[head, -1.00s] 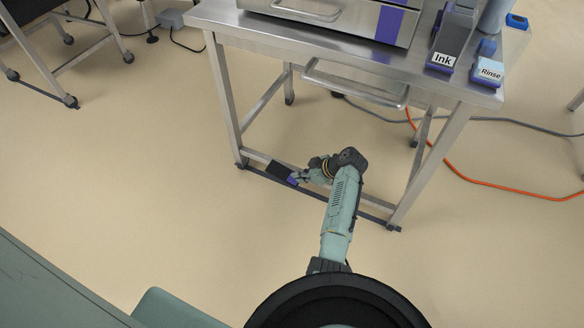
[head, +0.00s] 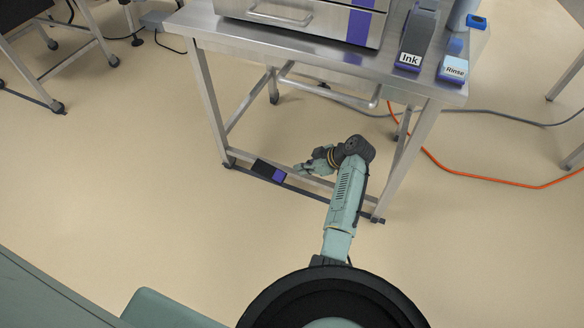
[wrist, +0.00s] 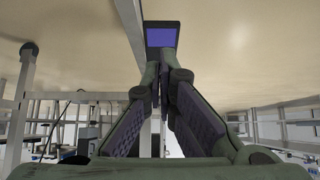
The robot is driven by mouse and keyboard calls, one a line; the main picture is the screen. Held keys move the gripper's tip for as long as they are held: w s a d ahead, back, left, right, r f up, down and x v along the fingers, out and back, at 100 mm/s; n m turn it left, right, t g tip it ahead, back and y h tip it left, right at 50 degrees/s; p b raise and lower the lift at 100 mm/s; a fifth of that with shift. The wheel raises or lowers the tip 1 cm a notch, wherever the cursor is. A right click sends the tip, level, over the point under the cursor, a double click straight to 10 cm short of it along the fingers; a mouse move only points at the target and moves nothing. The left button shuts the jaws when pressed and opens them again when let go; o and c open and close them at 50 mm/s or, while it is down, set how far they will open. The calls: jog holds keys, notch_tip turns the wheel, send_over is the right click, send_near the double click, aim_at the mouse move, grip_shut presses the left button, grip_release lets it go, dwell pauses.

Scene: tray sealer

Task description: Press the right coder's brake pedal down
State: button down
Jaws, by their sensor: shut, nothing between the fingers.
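The brake pedal (head: 265,169) is a black plate with a purple end, on the low bar at the foot of the steel table. Its purple pad also shows in the wrist view (wrist: 161,37), just beyond my fingertips. My gripper (head: 297,170) is shut and empty, low down and just right of the purple end. A small gap shows between them in the head view. In the wrist view the fingertips (wrist: 166,68) meet below the pad in the picture. I cannot tell how far down the pedal is.
The steel table (head: 300,50) carries a machine (head: 300,18), an Ink bottle (head: 412,45) and a Rinse bottle (head: 453,68). Its right front leg (head: 405,160) stands close to my arm. An orange cable (head: 460,172) lies on the floor at right.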

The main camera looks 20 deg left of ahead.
jog(key=shift+s+d+r, duration=0.1)
jog(key=shift+d+r, duration=0.3)
jog(key=shift+d, duration=0.35)
jog(key=shift+d+r, duration=0.4)
jog(key=shift+d, duration=0.3)
